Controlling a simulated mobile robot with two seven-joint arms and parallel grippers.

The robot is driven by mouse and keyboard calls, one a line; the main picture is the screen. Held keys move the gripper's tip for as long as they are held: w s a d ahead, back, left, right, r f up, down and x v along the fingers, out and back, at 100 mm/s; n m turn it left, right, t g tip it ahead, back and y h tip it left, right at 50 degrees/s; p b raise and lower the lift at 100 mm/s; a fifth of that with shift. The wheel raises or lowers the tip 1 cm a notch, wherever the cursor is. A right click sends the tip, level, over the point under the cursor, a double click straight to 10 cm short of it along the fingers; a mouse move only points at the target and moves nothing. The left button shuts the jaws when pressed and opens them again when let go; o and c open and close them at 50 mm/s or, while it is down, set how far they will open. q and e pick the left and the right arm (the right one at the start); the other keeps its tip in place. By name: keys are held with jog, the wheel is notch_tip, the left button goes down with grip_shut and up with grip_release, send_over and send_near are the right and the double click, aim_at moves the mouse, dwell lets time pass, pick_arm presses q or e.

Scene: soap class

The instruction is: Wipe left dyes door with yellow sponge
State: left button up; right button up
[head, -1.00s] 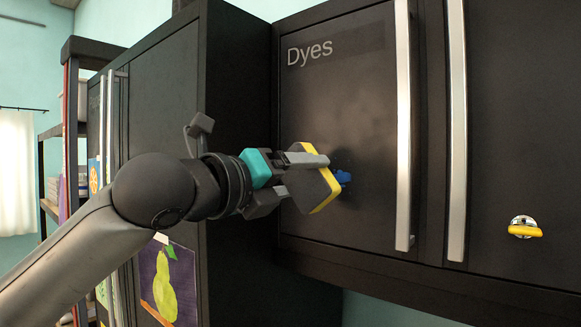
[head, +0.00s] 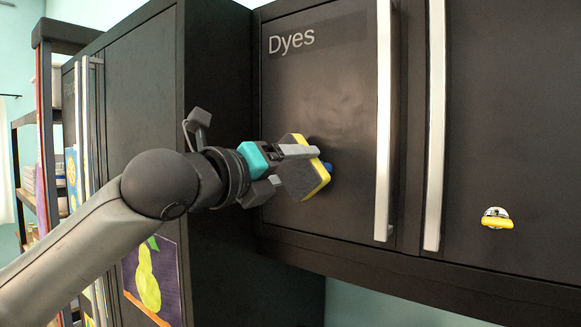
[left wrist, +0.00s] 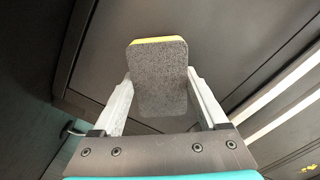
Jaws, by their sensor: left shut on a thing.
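The left dyes door (head: 340,120) is a black cabinet door with the word "Dyes" at its top left and a long silver handle (head: 384,120) on its right side. My left gripper (head: 292,166) is shut on the yellow sponge (head: 325,178), which has a grey scouring side. The sponge is at the lower left part of the door; I cannot tell whether it touches the surface. A small blue thing (head: 328,170) shows just behind the sponge, partly hidden by it. In the left wrist view the sponge (left wrist: 158,80) sits between both fingers, grey side facing the camera. My right gripper is not in view.
The right door (head: 500,120) has its own silver handle (head: 435,120) and a round fixture with a yellow part (head: 497,219). A tall black cabinet (head: 140,90) stands at left, with a pear picture (head: 150,280) on it. Shelves stand at the far left.

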aim_at(313, 168)
pick_arm(q)
jog(key=shift+x, duration=1)
jog(key=shift+s+d, duration=0.6)
jog(key=shift+d, duration=0.2)
jog(key=shift+s+d, duration=0.6)
jog(key=shift+d, duration=0.2)
jog(key=shift+w+a, duration=0.6)
jog(key=shift+a, duration=0.2)
jog(key=shift+w+a, duration=0.6)
jog(key=shift+a, duration=0.2)
jog(key=shift+a, duration=0.1)
